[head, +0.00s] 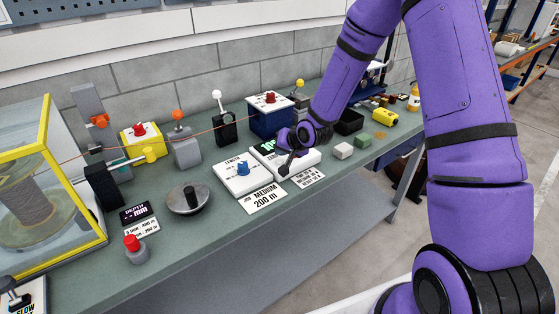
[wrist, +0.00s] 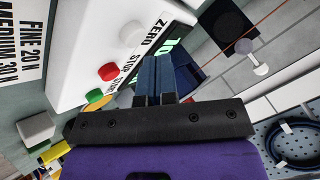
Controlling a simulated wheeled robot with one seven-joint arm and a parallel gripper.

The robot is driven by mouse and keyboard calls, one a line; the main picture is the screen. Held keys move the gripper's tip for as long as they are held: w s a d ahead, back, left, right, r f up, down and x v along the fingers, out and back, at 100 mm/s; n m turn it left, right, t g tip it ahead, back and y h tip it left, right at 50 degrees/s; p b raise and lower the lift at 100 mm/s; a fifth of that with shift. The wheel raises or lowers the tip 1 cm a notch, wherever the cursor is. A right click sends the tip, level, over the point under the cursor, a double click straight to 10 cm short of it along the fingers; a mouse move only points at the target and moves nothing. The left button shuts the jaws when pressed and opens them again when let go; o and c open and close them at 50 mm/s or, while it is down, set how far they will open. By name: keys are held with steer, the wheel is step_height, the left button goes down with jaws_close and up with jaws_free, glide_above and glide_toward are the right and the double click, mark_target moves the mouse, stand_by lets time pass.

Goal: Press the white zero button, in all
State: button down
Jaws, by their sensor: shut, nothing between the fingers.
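The white zero button (wrist: 131,33) shows in the wrist view on a white control box (wrist: 85,45), beside the printed word ZERO. A red button (wrist: 107,71) and a green button (wrist: 98,97) sit in line with it. A dark display (wrist: 165,46) with green digits is along the box's edge. My gripper (wrist: 154,60) is shut and empty, its fingertips in front of the display's edge, to the right of and below the white button in the picture. In the head view my gripper (head: 287,166) is over the box (head: 308,157) and hides its buttons.
A white length selector box with a blue knob (head: 242,169) stands left of the control box. White (head: 343,151) and green (head: 363,140) blocks lie to its right. A blue box with a red knob (head: 270,98) stands behind.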

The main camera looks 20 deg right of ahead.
mark_target(281, 160)
stand_by(0.7)
steer(key=shift+f, duration=0.4)
steer(key=shift+f, duration=0.5)
stand_by(0.7)
steer(key=shift+r, duration=0.95)
steer(key=shift+r, duration=0.1)
steer(key=shift+r, duration=2.4)
